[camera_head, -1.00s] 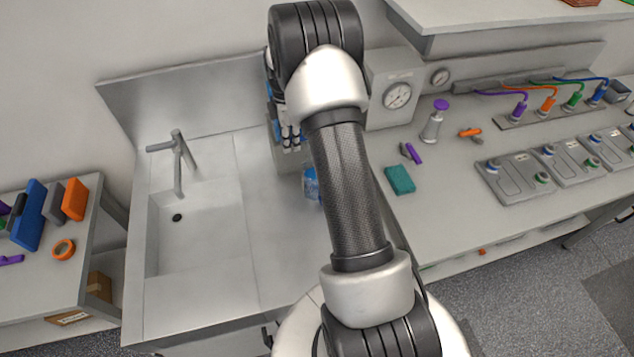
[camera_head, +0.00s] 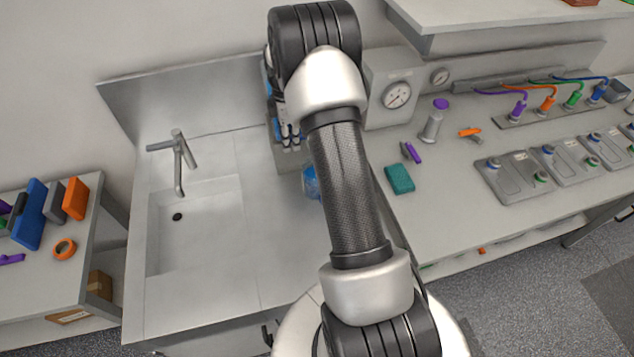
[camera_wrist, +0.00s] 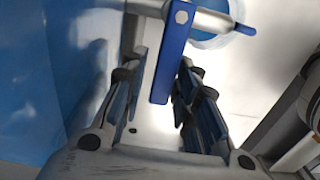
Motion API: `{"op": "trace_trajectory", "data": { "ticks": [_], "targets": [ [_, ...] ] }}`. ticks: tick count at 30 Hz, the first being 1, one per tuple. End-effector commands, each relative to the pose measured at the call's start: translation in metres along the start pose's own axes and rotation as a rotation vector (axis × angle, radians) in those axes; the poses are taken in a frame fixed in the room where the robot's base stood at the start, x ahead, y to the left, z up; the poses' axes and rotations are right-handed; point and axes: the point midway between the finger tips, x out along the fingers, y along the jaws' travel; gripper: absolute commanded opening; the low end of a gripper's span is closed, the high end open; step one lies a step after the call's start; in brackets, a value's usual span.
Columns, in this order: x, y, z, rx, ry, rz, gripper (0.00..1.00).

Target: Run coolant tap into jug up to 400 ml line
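In the wrist view a flat blue lever (camera_wrist: 168,65) with a pale bolt head is fixed to a white tap pipe (camera_wrist: 212,20). My gripper (camera_wrist: 163,60) is open, its fingers on either side of the lever; contact with the right finger is unclear. A round vessel with blue contents, apparently the jug (camera_wrist: 222,35), shows partly behind the pipe. In the head view my gripper (camera_head: 288,135) is partly hidden by my arm. The jug (camera_head: 311,183) shows blue on the bench beside my arm, partly covered. Its 400 ml line cannot be read.
A large blue surface (camera_wrist: 45,75) fills the left of the wrist view. A sink with a grey faucet (camera_head: 180,160) lies left. A gauge box (camera_head: 392,95), teal block (camera_head: 399,179) and metal bottle (camera_head: 432,125) are right of my arm. The counter beside the sink is clear.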

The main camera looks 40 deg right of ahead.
Motion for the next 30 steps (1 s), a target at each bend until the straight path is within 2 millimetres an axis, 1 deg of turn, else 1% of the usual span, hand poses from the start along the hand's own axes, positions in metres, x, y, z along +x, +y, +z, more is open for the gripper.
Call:
{"op": "trace_trajectory", "data": {
  "ticks": [1, 8, 11, 27, 30],
  "targets": [
    [-0.002, 0.003, 0.0, 0.002, 0.001, 0.009, 0.29],
    [-0.004, 0.004, 0.0, 0.002, 0.001, 0.011, 0.29],
    [-0.009, 0.004, 0.0, 0.002, 0.001, 0.013, 0.29],
    [-0.075, 0.009, 0.0, 0.003, 0.001, 0.021, 0.29],
    [-0.084, 0.009, 0.0, 0.002, 0.001, 0.017, 0.29]
  ]
}}
